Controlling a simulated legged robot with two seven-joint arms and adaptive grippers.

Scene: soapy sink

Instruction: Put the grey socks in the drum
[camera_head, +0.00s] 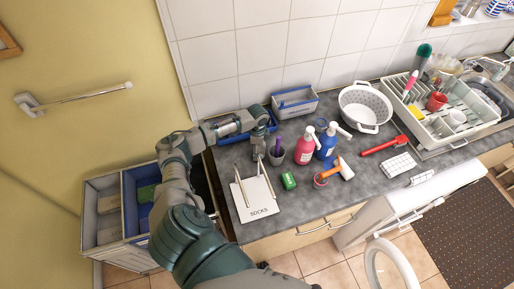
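A white bag or box (258,202) marked SOCKS stands on the left end of the grey counter, with thin handles on its upper side. No grey socks can be made out; the inside of the bag is hidden. A white washing machine (372,225) is at the front under the counter, with its round door (391,266) swung out at the bottom edge. The drum inside is hidden. My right gripper is not in view.
A colander (365,107) and dish rack (440,112) stand behind right. Open bins (103,215) are left.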

